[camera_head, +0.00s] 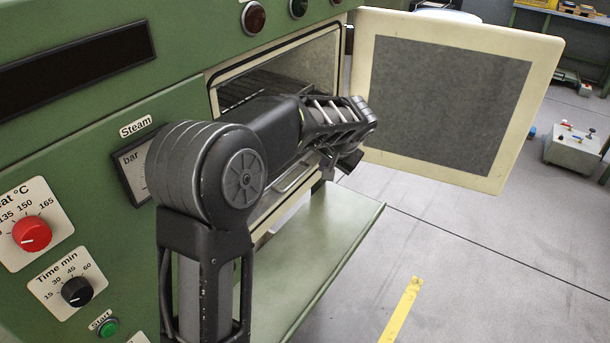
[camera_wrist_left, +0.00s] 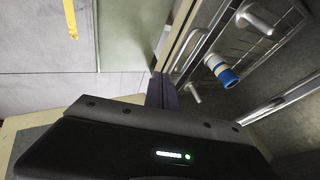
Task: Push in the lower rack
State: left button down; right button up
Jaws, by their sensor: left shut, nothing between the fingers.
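The oven chamber (camera_head: 320,62) stands open in the green machine. Wire rack bars (camera_head: 250,88) show inside it behind my left arm. A pale metal bar (camera_head: 296,176) shows low at the opening, below my arm; I cannot tell if it belongs to the lower rack. In the left wrist view a wire rack (camera_wrist_left: 285,42) lies at the right, with a blue-and-white cylinder (camera_wrist_left: 222,70) at it. My left gripper (camera_wrist_left: 160,92) is shut and empty, close to the chamber's edge. In the head view my arm partly hides the racks and the gripper's fingers. My right gripper is out of view.
The cream door (camera_head: 548,85) with a grey panel is swung wide open to the right of the chamber. A green shelf (camera_head: 315,255) juts out below the opening. Open floor (camera_head: 480,270) with a yellow stripe lies to the right. Control knobs (camera_head: 32,235) are at left.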

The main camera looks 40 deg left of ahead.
pick_arm(q)
jog(key=shift+a, duration=0.1)
dwell(0.3)
jog(key=a+r+p+x, duration=0.1)
jog(key=a+p+x, duration=0.1)
jog(key=x, duration=1)
jog(key=shift+s+a+p, duration=0.3)
jog(key=shift+a+p, duration=0.1)
jog(key=shift+p, duration=0.3)
jog(key=shift+a+f, duration=0.15)
